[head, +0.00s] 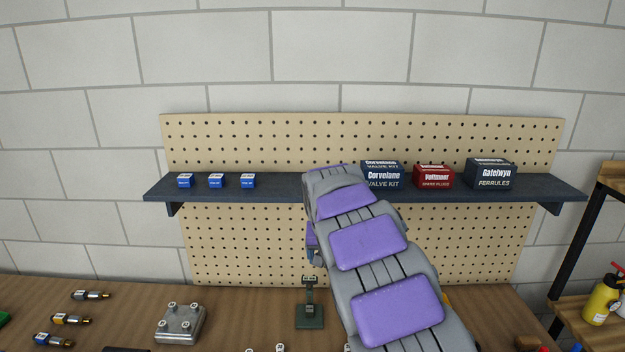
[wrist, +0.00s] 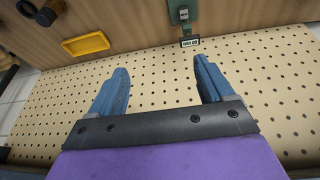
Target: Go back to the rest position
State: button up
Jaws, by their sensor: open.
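My gripper (wrist: 160,82) shows in the wrist view with its two blue fingers spread wide apart. Nothing is between the fingers, and pegboard shows behind them. In the head view my purple and grey arm reaches up from the lower right toward the shelf, and it hides most of the gripper. A small dark green stand (head: 310,312) is on the bench left of my arm. What looks like the same stand shows beyond the fingers in the wrist view (wrist: 183,16).
A dark shelf (head: 270,191) on the pegboard (head: 240,240) holds small blue boxes (head: 216,181), a Corvelano box (head: 384,178), a red box (head: 433,177) and a Gatelwyn box (head: 490,175). The wooden bench (head: 130,320) carries a metal block (head: 181,323) and several fittings (head: 72,319). A yellow tray (wrist: 86,44) shows in the wrist view.

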jog(key=s+d+r+m+g, duration=0.1)
jog(key=s+d, duration=0.4)
jog(key=s, duration=0.5)
jog(key=s+d+r+g, duration=0.1)
jog(key=s+d, duration=0.4)
jog(key=s, duration=0.5)
jog(key=s+f+g, duration=0.1)
jog(key=s+f, duration=0.2)
jog(key=s, duration=1.1)
jog(key=s+f+n+g, duration=0.1)
jog(key=s+f+g, duration=0.1)
jog(key=s, duration=1.3)
jog(key=shift+d+f+n+g+y, duration=0.3)
jog(key=shift+f+y, duration=0.1)
jog(key=shift+f, duration=0.5)
